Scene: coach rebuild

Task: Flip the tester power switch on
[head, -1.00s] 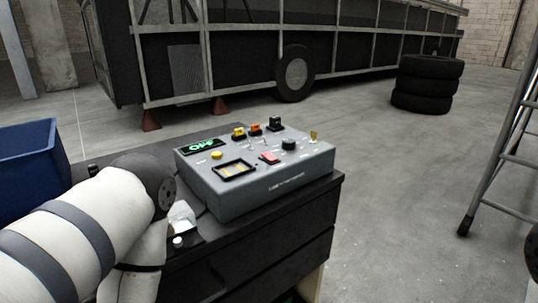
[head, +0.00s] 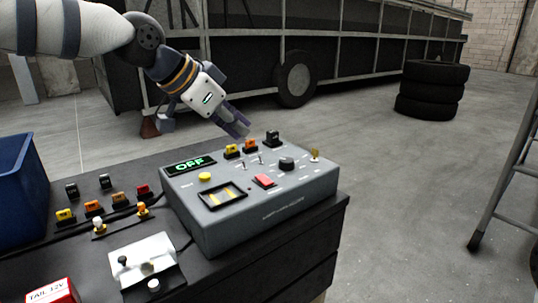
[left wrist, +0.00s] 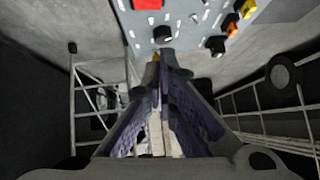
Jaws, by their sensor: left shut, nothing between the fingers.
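The grey tester box (head: 270,214) sits on the dark cabinet. Its display (head: 190,166) reads OFF in green. Its top carries a red rocker (head: 264,181), a black knob (head: 287,163), small metal toggles (head: 246,160), and a gold-coloured toggle (head: 315,154) at the right end. The labels are too small to tell which one is the power switch. My left gripper (head: 240,131) is shut and empty, above the box's back edge and apart from the controls. In the left wrist view its fingertips (left wrist: 170,60) meet below the knob (left wrist: 162,34). My right gripper is not in view.
A white switch plate (head: 142,258), several coloured connectors (head: 94,208) and a red box (head: 52,291) lie on the cabinet's left part. A blue bin (head: 20,190) stands at far left. Stacked tyres (head: 432,90) and a ladder (head: 505,160) are at right.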

